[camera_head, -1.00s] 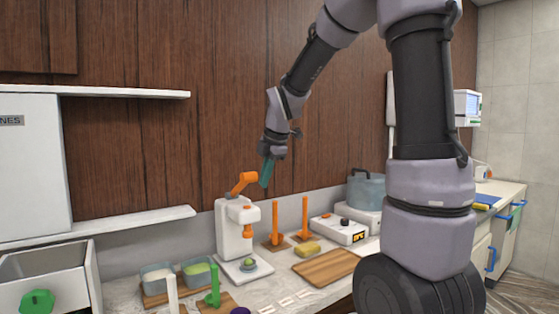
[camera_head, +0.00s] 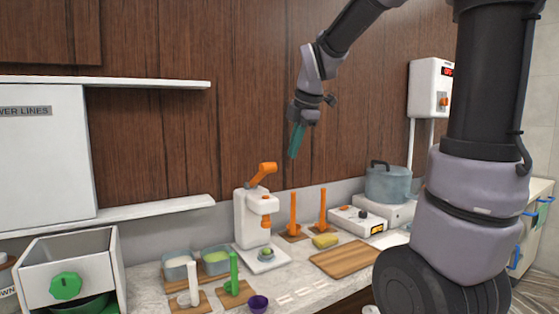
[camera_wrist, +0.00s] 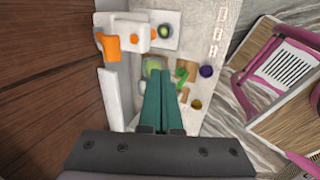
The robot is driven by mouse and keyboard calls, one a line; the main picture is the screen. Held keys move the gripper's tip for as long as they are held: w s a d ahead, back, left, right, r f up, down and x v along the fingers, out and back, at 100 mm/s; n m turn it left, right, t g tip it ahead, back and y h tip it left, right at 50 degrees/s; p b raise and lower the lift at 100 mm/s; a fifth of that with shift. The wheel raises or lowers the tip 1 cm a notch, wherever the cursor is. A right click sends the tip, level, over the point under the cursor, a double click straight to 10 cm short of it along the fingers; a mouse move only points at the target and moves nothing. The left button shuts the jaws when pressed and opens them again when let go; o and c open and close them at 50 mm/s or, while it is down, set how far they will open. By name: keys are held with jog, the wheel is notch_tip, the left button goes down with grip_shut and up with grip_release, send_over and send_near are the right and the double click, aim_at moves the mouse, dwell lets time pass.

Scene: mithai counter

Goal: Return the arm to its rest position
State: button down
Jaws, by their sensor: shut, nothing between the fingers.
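My gripper (camera_head: 294,155) has teal fingers and hangs in the air in front of the wooden wall, above the counter. Its two fingers also show in the wrist view (camera_wrist: 162,78), side by side and closed together, with nothing between them. The arm reaches in from the upper right of the head view, bent at the elbow. The white press with an orange lever (camera_head: 247,218) stands on the counter below my gripper and apart from it.
The counter holds two bowls (camera_head: 178,266), a green-handled tool (camera_head: 233,275), a purple cup (camera_head: 258,304), a wooden board (camera_head: 343,260), orange upright handles (camera_head: 293,212) and a pot (camera_head: 389,184). A white shelf (camera_head: 160,211) juts from the wall at left. Air around my gripper is free.

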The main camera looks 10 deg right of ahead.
jog(key=s+d+m+t, duration=0.1)
jog(key=s+d+m, duration=0.1)
jog(key=s+m, duration=0.6)
jog(key=s+d+m+t, duration=0.1)
jog(key=s+d+m, duration=0.1)
jog(key=s+m, duration=0.7)
jog(key=m, duration=0.8)
jog(key=shift+s+m, duration=0.2)
jog(key=shift+m, duration=0.1)
jog(key=shift+a+r+y, duration=0.1)
jog(key=shift+r+y, duration=0.05)
jog(key=shift+y, duration=0.15)
